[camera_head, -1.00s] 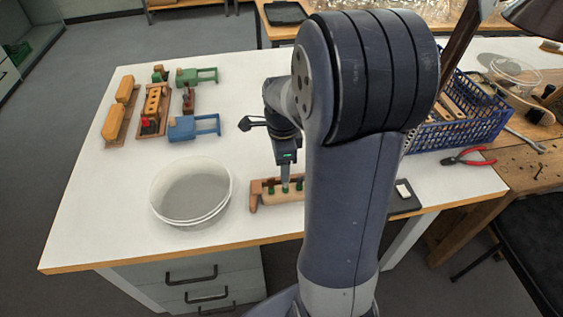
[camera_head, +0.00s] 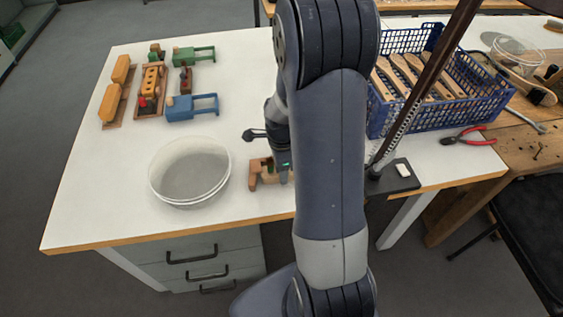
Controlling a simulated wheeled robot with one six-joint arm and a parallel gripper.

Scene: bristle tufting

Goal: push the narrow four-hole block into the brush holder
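A brown wooden holder (camera_head: 254,176) lies near the front edge of the white table, right of the white bowl. A paler piece with a dark green spot (camera_head: 268,171) sits at it; whether this is the narrow four-hole block, and how far it is in, I cannot tell. My gripper (camera_head: 284,175) points down at the holder's right visible part. My own arm covers most of the gripper and the right part of the holder. Whether the fingers are open or shut does not show.
A white bowl (camera_head: 189,172) stands just left of the holder. At the back left are wooden fixtures, one with a yellow holed block (camera_head: 152,79), and green (camera_head: 193,55) and blue (camera_head: 192,107) clamp-like pieces. A blue crate (camera_head: 440,118) of brushes and red-handled pliers (camera_head: 466,137) are right.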

